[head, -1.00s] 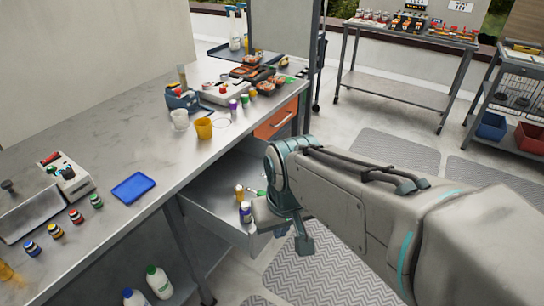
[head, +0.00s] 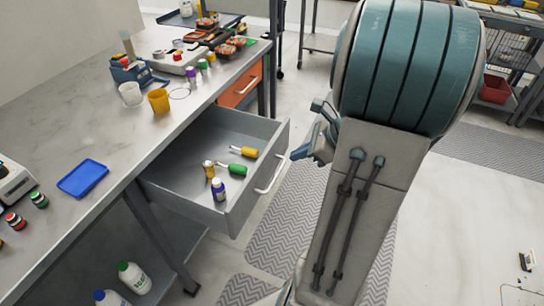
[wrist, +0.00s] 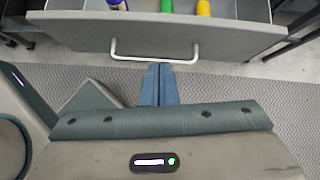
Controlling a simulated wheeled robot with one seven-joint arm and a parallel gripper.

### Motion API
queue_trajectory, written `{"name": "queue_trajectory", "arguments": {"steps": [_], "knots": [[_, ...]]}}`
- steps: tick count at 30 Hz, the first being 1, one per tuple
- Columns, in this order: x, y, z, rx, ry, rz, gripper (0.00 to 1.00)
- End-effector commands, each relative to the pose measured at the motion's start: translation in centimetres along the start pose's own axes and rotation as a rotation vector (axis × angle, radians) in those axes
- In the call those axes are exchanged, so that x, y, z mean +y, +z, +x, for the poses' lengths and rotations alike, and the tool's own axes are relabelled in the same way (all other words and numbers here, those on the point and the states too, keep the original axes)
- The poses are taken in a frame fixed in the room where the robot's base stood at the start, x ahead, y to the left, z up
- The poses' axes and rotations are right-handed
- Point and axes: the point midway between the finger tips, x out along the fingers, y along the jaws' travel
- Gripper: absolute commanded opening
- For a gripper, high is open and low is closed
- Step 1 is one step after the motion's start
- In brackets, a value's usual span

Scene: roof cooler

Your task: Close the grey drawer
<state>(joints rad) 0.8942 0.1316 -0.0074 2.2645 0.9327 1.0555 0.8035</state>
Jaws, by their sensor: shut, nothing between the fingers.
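The grey drawer (head: 205,168) stands pulled out from under the workbench. It holds a purple-labelled bottle (head: 218,189), an amber bottle (head: 209,169), a yellow-handled screwdriver (head: 244,151) and a green-handled tool (head: 235,169). Its pale bar handle (head: 271,177) is on the front panel, and the handle also shows in the wrist view (wrist: 155,58). My gripper (head: 298,152) is just in front of the drawer front. In the wrist view my gripper (wrist: 160,68) has its blue fingers together, pointing at the middle of the handle. I cannot tell whether they touch it.
A closed orange drawer (head: 240,84) is beyond the grey one. The bench top (head: 100,150) carries a blue tray (head: 83,178), a yellow cup (head: 159,101) and several bottles. White bottles (head: 133,277) stand on the lower shelf. The floor in front has patterned mats (head: 285,230).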

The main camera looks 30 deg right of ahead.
Motion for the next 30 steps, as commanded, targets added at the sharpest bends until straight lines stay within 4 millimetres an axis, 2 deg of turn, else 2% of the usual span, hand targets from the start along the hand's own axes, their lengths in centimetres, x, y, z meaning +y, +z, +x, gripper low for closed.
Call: {"name": "queue_trajectory", "arguments": {"steps": [1,3,7,21,25,30], "knots": [[-0.7,-0.9,-0.2,-0.017,-0.023,0.058,0.0],[-1.3,-1.5,-0.4,-0.035,-0.042,0.11,0.0],[-1.7,-1.8,0.2,-0.048,-0.055,0.145,0.0],[-2.0,-1.5,8.0,-0.047,-0.052,0.14,0.0],[-2.1,-1.4,9.0,-0.046,-0.053,0.139,0.0],[-2.2,-1.3,9.4,-0.046,-0.054,0.14,0.0]]}}
